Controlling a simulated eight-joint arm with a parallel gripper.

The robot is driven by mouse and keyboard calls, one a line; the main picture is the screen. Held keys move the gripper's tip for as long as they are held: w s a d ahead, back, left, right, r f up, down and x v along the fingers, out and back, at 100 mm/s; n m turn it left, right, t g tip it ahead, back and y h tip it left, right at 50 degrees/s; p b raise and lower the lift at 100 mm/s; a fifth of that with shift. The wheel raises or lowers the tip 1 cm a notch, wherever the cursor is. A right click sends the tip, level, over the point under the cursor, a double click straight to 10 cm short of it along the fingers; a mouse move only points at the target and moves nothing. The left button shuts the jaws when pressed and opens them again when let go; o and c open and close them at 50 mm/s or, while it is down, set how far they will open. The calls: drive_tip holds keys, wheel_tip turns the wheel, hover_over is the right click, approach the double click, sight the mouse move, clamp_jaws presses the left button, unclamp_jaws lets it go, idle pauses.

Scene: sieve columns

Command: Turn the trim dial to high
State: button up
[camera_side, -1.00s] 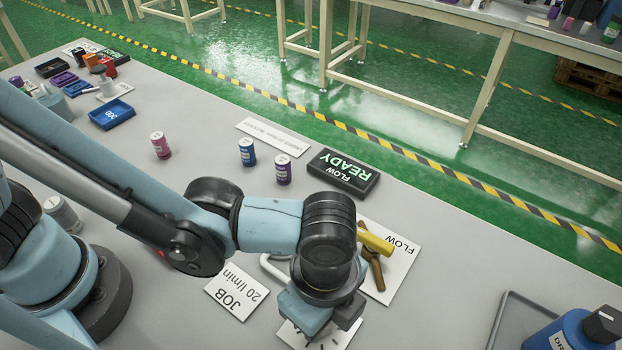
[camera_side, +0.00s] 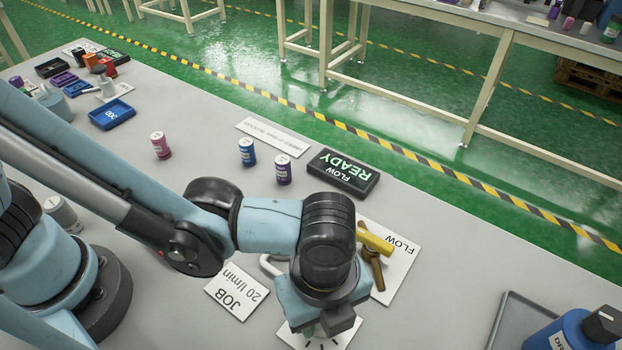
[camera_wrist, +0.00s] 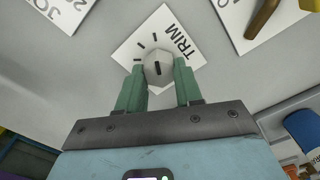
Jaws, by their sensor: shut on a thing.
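The trim dial is a grey knob (camera_wrist: 158,66) with a dark pointer line, in the middle of a white TRIM card (camera_wrist: 183,42) in the wrist view. Several black tick marks stand around one side of the knob. My gripper (camera_wrist: 159,76) has its two green fingers on either side of the knob and is shut on it. In the side view the wrist and gripper (camera_side: 318,322) cover the dial, and only part of the TRIM card (camera_side: 347,336) shows. No high or low wording can be read.
A FLOW card (camera_side: 398,262) with a yellow valve (camera_side: 375,243) and brown handle lies beside the wrist. A JOB card (camera_side: 236,291) reads 20 l/min. A black display (camera_side: 343,173) reads FLOW READY. Small purple, blue and pink bottles stand farther back.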

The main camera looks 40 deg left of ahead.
drive_tip(key=o, duration=1.1)
drive_tip(key=shift+c, duration=0.2)
wheel_tip(320, 180, up, 12)
drive_tip(key=shift+w, duration=0.1)
